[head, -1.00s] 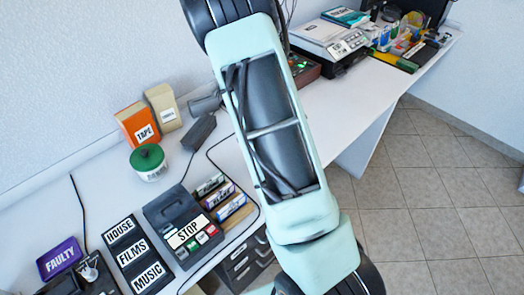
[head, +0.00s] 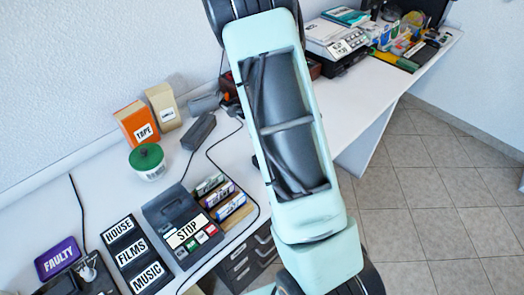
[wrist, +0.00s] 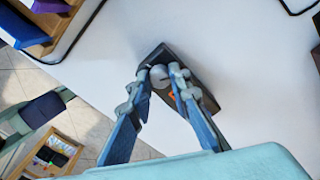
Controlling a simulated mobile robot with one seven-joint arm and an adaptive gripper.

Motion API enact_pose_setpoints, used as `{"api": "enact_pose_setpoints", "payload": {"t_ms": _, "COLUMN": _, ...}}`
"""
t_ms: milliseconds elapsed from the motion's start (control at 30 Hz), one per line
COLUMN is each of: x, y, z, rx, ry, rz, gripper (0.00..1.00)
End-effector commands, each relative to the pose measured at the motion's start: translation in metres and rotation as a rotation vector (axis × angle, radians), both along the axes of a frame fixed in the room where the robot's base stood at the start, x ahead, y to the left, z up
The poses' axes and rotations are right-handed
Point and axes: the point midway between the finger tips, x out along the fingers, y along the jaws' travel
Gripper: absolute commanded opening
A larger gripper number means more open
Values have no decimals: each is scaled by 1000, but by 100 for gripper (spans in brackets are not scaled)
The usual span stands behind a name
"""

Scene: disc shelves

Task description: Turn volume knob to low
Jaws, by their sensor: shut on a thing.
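In the wrist view, a round grey knob (wrist: 159,75) sits on a small dark box (wrist: 207,97) on the white table. An orange mark shows on the box below the knob. My gripper (wrist: 165,77) has its two blue-grey fingers down at the box, one on either side of the knob, and is shut on it. The fingertips partly cover the knob, and I cannot read its setting. In the head view my arm hides the gripper and the knob.
In the head view, a tape player (head: 182,227) with a STOP label, a green-lidded jar (head: 148,162) and an orange TAPE box (head: 136,123) stand left of my arm. A scale-like device (head: 338,45) stands at the back right.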

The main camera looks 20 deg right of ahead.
Motion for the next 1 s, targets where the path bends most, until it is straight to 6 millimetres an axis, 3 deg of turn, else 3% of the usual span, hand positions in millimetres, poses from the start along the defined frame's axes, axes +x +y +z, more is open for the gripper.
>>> {"api": "enact_pose_setpoints", "payload": {"t_ms": 1000, "x": 0, "y": -1, "z": -1, "rx": 0, "ry": -1, "rz": 964, "gripper": 0}}
